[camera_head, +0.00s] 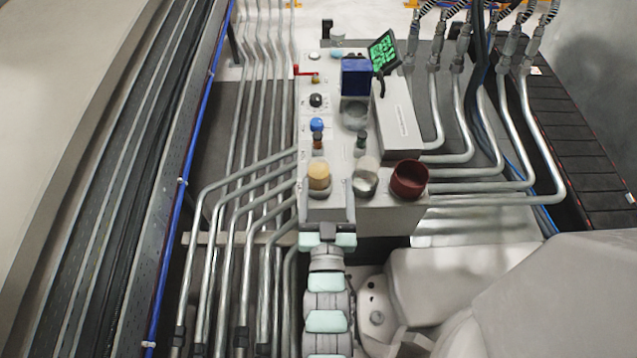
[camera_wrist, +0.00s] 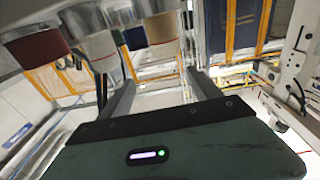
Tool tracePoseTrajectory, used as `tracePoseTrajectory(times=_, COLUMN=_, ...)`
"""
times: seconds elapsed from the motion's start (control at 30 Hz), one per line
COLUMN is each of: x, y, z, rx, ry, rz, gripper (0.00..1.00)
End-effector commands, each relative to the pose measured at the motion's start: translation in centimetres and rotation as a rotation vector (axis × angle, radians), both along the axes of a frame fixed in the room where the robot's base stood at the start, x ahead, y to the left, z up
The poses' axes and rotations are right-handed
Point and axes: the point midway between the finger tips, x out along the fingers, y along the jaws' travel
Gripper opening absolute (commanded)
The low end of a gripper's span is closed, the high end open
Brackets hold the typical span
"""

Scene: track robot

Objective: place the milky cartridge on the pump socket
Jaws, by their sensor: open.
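The milky cartridge (camera_head: 366,176), a whitish short cylinder, stands near the front of the panel, between a tan cylinder (camera_head: 318,176) and a dark red one (camera_head: 408,181). In the wrist view, a pale cylinder (camera_wrist: 98,47) that seems to be it is at the upper left. My gripper (camera_head: 327,197) is at the panel's front end, nearest the tan cylinder and left of the milky one. The wrist view shows my gripper (camera_wrist: 160,80) with its fingers apart and nothing between them. I cannot tell which fitting is the pump socket.
A blue block (camera_head: 355,77) and a green-lit display (camera_head: 383,51) stand at the panel's back. Small knobs (camera_head: 317,125) line its left side. Metal pipes (camera_head: 235,215) run on the left, with more pipes and hoses (camera_head: 480,150) on the right.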

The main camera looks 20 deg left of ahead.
Motion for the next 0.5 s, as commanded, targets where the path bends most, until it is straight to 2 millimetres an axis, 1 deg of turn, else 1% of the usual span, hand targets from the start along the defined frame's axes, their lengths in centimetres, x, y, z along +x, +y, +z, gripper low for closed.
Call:
tracePoseTrajectory(times=0.03, x=-0.3, y=0.7, z=-0.9, rx=-0.014, ry=0.024, rz=0.016, gripper=0.73)
tracePoseTrajectory(times=0.1, x=-0.5, y=1.3, z=-1.8, rx=-0.031, ry=0.059, rz=0.027, gripper=0.73)
tracePoseTrajectory(times=0.23, x=-0.4, y=1.8, z=-2.3, rx=-0.043, ry=0.083, rz=0.035, gripper=0.73)
tracePoseTrajectory(times=0.37, x=0.7, y=2.2, z=-2.1, rx=-0.042, ry=0.080, rz=0.034, gripper=0.73)
tracePoseTrajectory(times=0.5, x=2.4, y=3.1, z=-2.2, rx=-0.040, ry=0.079, rz=0.035, gripper=0.73)
